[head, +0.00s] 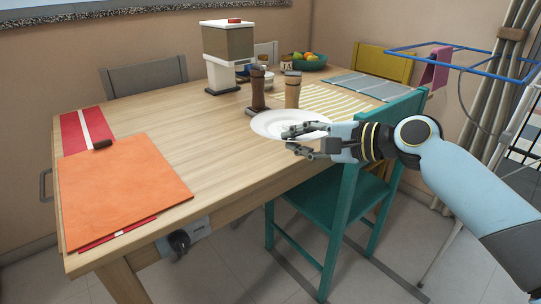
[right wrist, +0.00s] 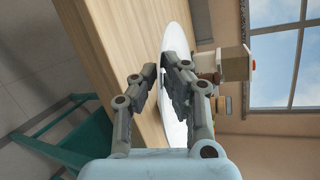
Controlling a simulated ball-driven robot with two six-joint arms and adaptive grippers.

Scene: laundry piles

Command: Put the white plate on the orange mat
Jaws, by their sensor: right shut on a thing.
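The white plate (head: 268,123) is on or just above the near right part of the wooden table; I cannot tell if it touches the top. My right gripper (head: 288,138) is shut on its near rim. In the right wrist view the plate (right wrist: 175,38) shows nearly edge-on, its rim between the fingers (right wrist: 160,82). The orange mat (head: 125,195) lies flat at the table's left front corner, over a red mat with a white stripe. A small dark brown item (head: 103,144) is at its far edge. My left gripper is not in view.
A striped yellow mat (head: 325,100) and a fruit bowl (head: 305,63) are also on the table. A teal chair (head: 345,190) stands below my right arm. The table between plate and orange mat is clear.

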